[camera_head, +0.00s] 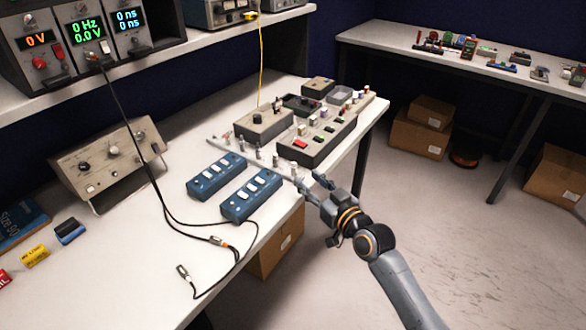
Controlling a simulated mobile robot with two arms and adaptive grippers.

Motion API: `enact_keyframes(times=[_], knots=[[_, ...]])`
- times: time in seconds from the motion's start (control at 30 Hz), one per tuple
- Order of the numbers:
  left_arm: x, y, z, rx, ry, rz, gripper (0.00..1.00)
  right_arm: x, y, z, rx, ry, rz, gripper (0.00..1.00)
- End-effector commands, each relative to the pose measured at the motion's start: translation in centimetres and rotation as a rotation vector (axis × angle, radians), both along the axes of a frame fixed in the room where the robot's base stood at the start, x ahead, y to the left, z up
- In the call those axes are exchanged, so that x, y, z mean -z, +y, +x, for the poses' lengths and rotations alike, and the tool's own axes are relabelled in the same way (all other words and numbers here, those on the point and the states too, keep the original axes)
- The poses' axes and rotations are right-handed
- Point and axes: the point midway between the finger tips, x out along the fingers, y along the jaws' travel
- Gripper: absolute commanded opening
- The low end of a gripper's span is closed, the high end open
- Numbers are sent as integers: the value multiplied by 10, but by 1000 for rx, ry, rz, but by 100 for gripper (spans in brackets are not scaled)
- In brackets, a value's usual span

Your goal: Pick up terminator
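Several small metallic pieces (275,160) stand in a row on a narrow light strip between the blue boxes and the grey boxes. I cannot tell which of these small pieces is the terminator. My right gripper (312,182) reaches in from the lower right to the table's right edge, at the near end of this row. Its two fingers are apart, and I see nothing held between them. The gripper is close to the last piece of the row; I cannot tell if it touches it. My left gripper is not in view.
Two blue switch boxes (251,194) lie left of the gripper. A long grey box with knobs (317,142) stands just behind it. A black cable (160,190) with connectors crosses the table. Instruments (88,38) sit on the shelf.

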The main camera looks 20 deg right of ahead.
Motion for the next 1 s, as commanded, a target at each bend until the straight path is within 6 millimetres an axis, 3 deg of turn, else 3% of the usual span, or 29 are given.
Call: enact_keyframes(times=[0.1,0.33,0.6,0.93,1.0], knots=[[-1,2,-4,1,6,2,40,1,5,17,0,1,2,40],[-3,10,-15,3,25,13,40,0,9,33,0,1,3,40],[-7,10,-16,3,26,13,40,0,18,70,0,1,2,40],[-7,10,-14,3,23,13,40,1,20,76,0,1,1,40],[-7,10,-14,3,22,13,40,1,20,76,0,1,1,26]])
